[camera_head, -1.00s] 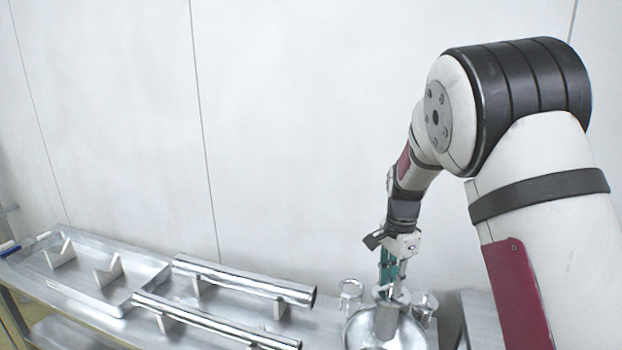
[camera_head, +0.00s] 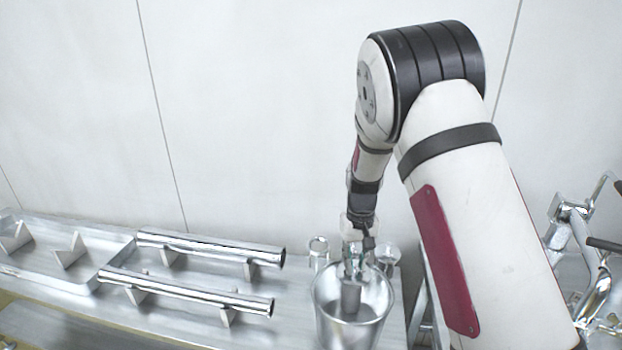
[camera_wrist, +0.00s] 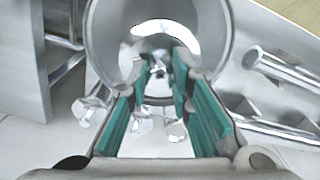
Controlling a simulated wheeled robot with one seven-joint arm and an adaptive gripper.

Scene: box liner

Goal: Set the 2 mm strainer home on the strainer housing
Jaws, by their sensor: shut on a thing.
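My gripper (camera_head: 354,266) points down over a wide shiny metal vessel (camera_head: 382,318) at the bottom centre. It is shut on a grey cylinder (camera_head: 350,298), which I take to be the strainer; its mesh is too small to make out. The cylinder shows upright within the vessel's outline; I cannot tell whether it touches the vessel. In the wrist view, my green-padded fingers (camera_wrist: 160,95) flank a shiny metal part (camera_wrist: 158,78), with the round vessel (camera_wrist: 215,50) beyond. I cannot tell for sure which thing is the strainer housing.
Small metal jars (camera_head: 318,252) stand just behind the vessel. Two metal tubes (camera_head: 210,248) lie on supports to the left, beside a shallow tray (camera_head: 95,240). Metal pipework (camera_head: 580,255) with handles stands at the far right. The wall is close behind the bench.

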